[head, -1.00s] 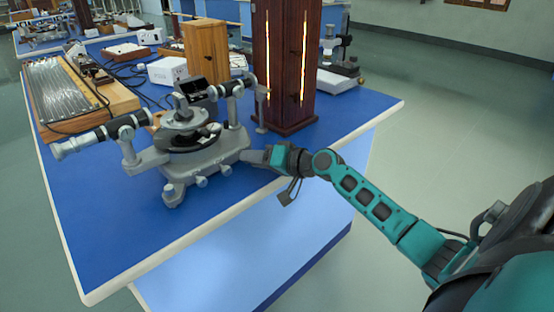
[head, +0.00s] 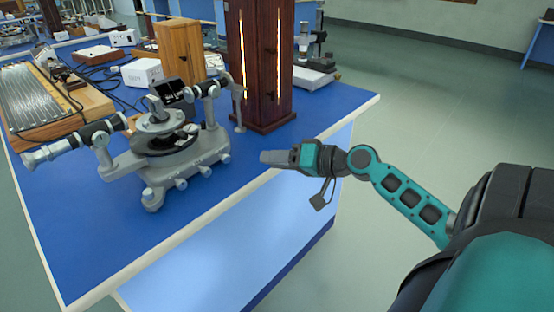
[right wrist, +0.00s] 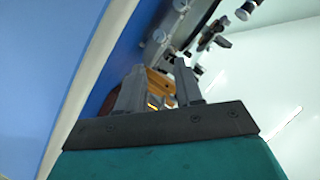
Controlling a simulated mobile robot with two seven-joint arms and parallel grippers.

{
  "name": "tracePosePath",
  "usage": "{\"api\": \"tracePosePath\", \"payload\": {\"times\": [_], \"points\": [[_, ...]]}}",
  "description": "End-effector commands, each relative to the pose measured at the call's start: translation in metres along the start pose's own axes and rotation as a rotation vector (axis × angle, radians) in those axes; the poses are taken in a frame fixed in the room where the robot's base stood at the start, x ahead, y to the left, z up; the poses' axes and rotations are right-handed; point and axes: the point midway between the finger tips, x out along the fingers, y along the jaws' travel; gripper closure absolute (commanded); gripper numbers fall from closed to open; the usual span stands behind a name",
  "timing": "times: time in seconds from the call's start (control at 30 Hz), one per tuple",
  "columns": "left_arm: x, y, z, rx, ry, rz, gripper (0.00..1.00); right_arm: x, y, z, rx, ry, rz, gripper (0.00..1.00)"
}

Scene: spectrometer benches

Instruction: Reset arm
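My right arm (head: 405,196) reaches in from the right in the head view. Its gripper (head: 268,157) points left, near the right edge of the blue bench top, to the right of the grey spectrometer (head: 165,150) and apart from it. In the right wrist view the two fingers (right wrist: 160,78) stand apart with a gap between them and nothing held. The spectrometer stands upright on the bench, and parts of it show beyond the fingers in the wrist view (right wrist: 200,38). My left gripper is not in view.
A tall dark wooden lamp housing (head: 259,65) with glowing slits stands behind the spectrometer. A wooden box (head: 181,50), a white box (head: 142,72) and a ribbed panel (head: 38,95) fill the back of the bench (head: 85,230). The floor (head: 430,100) to the right is clear.

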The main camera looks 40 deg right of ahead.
Motion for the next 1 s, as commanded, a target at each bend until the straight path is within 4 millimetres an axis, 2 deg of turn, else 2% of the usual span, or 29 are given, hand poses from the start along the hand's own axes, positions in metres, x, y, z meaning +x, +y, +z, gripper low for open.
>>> {"api": "tracePosePath", "payload": {"times": [0.43,0.57,0.67,0.8,0.9,1.0], "points": [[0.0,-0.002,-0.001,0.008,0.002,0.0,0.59,0.001,0.0,0.0,0.001,0.0,0.001,0.65],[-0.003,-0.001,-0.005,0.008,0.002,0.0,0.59,0.002,0.006,0.015,-0.018,-0.014,0.033,0.65],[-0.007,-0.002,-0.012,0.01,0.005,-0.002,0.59,0.005,0.017,0.046,-0.067,-0.045,0.099,0.65],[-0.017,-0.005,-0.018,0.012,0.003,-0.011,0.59,0.006,0.028,0.11,-0.19,-0.109,0.207,0.65],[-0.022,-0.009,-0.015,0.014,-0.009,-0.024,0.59,0.003,0.027,0.155,-0.297,-0.154,0.262,0.65],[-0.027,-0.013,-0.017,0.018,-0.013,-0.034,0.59,-0.001,0.016,0.196,-0.41,-0.194,0.294,0.65]]}}
